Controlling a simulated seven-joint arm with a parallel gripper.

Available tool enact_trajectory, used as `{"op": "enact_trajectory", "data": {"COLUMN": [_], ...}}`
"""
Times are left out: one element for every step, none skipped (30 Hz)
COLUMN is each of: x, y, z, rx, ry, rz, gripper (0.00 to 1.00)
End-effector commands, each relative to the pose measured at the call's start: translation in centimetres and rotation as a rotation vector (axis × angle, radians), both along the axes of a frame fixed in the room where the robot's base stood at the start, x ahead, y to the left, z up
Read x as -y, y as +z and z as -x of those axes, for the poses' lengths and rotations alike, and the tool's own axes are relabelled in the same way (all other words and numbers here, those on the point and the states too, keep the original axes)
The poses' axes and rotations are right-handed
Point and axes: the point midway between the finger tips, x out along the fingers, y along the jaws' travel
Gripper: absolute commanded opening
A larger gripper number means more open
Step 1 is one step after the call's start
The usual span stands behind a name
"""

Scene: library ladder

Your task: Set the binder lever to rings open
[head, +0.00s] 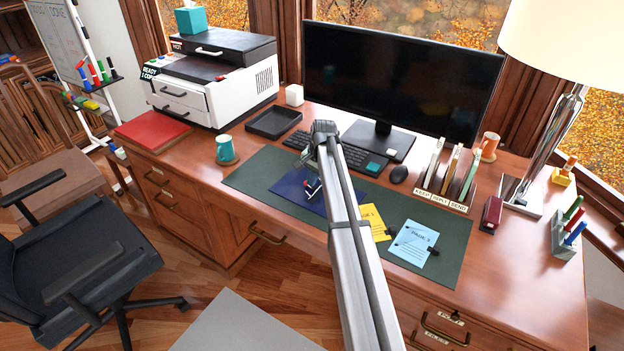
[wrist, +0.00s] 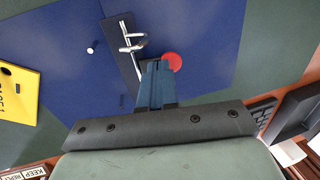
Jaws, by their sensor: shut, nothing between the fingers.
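A blue binder (head: 290,191) lies open on the green desk mat, and its blue covers (wrist: 70,60) fill much of the wrist view. A dark plate (wrist: 117,33) on it carries bright metal rings or lever parts (wrist: 131,38). A red round piece (wrist: 173,62) shows just right of my fingertips. I cannot tell whether the rings are open or closed. My gripper (wrist: 156,68) is shut and empty, with its fingers over the plate's lower end and hiding part of it. Touching or apart is unclear. In the head view my gripper (head: 309,158) is above the binder, partly hidden by my arm.
A yellow page (head: 374,222) and a light blue page (head: 413,245) lie right of the binder on the green mat (head: 250,178). A keyboard (head: 350,156), black tray (head: 273,122) and monitor (head: 400,75) stand behind. A teal cup (head: 225,148) is at the left.

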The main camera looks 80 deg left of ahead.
Motion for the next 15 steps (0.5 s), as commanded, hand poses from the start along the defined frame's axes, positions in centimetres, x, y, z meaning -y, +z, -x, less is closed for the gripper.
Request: {"op": "enact_trajectory", "data": {"x": [0.1, 0.1, 0.2, 0.2, 0.3, 0.4, 0.5, 0.6, 0.7, 0.8, 0.9, 1.0, 1.1, 1.2, 1.3], "y": [0.3, 0.6, 1.0, 1.4, 1.9, 2.6, 3.1, 3.6, 4.4, 5.0, 5.6, 6.4, 6.9, 7.5, 8.3], "z": [-0.1, -0.1, -0.2, -0.2, -0.3, -0.4, -0.4, -0.5, -0.6, -0.7, -0.8, -0.9, -1.0, -1.1, -1.2], "rx": [0.0, 0.0, 0.0, 0.0, 0.0, 0.0, 0.0, 0.001, 0.001, 0.001, 0.001, 0.001, 0.001, 0.001, 0.001], "ry": [0.0, 0.0, 0.0, 0.0, 0.0, 0.0, 0.0, 0.0, 0.0, 0.0, 0.0, 0.0, 0.0, 0.0, 0.0], "rz": [-0.001, -0.001, -0.001, -0.001, -0.001, -0.001, -0.001, -0.002, -0.002, -0.002, -0.002, -0.002, -0.002, -0.002, -0.002], "gripper": [0.0, 0.0, 0.0, 0.0, 0.0, 0.0, 0.0, 0.0, 0.0, 0.0, 0.0, 0.0, 0.0, 0.0, 0.0]}}
